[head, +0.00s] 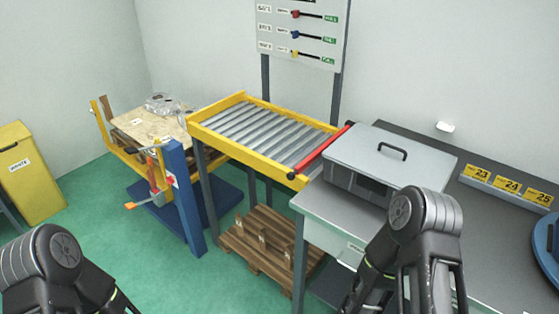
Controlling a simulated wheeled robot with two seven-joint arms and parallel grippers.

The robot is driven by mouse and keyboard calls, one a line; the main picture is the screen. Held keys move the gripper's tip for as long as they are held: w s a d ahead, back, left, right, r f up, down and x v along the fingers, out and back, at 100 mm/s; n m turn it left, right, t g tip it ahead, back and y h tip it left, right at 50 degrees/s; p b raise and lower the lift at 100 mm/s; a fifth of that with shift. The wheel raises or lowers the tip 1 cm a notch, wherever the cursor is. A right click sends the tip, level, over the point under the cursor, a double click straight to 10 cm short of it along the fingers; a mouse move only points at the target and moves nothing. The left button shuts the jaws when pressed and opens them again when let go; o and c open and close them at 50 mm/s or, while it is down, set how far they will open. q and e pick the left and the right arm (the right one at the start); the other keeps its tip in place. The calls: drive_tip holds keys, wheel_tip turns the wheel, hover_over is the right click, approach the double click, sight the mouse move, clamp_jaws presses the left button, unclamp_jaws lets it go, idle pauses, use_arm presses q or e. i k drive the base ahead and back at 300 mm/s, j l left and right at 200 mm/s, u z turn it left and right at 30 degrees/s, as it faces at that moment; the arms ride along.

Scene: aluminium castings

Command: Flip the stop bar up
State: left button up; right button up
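The stop bar (322,149) is a red bar with dark ends in the head view. It lies along the right end of the roller conveyor (265,131), which has a yellow frame and grey rollers. The bar runs across the end of the rollers, beside a grey lidded box; I cannot tell its exact angle. The rollers carry nothing. My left arm shows at the lower left and my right arm at the lower right, both apart from the bar. Both grippers are outside the picture.
The grey lidded box (390,151) with a black handle stands on the grey bench (341,213), right of the bar. A wooden pallet (262,246) lies under the conveyor. A board with colored sliders (303,32) stands behind. Green floor is free at the left front.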

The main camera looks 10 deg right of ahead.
sight(291, 176)
drive_tip(key=i+j, duration=0.15)
drive_tip(key=j, duration=0.2)
drive_tip(key=i+j+z, duration=0.1)
drive_tip(key=j, duration=0.25)
drive_tip(key=i+j, duration=0.2)
drive_tip(key=j, duration=0.2)
drive_tip(key=i+j+z, duration=0.15)
drive_tip(key=j, duration=0.2)
drive_tip(key=i+j, duration=0.1)
drive_tip(key=j, duration=0.3)
drive_tip(key=i+j+z, duration=0.1)
drive_tip(key=j, duration=0.25)
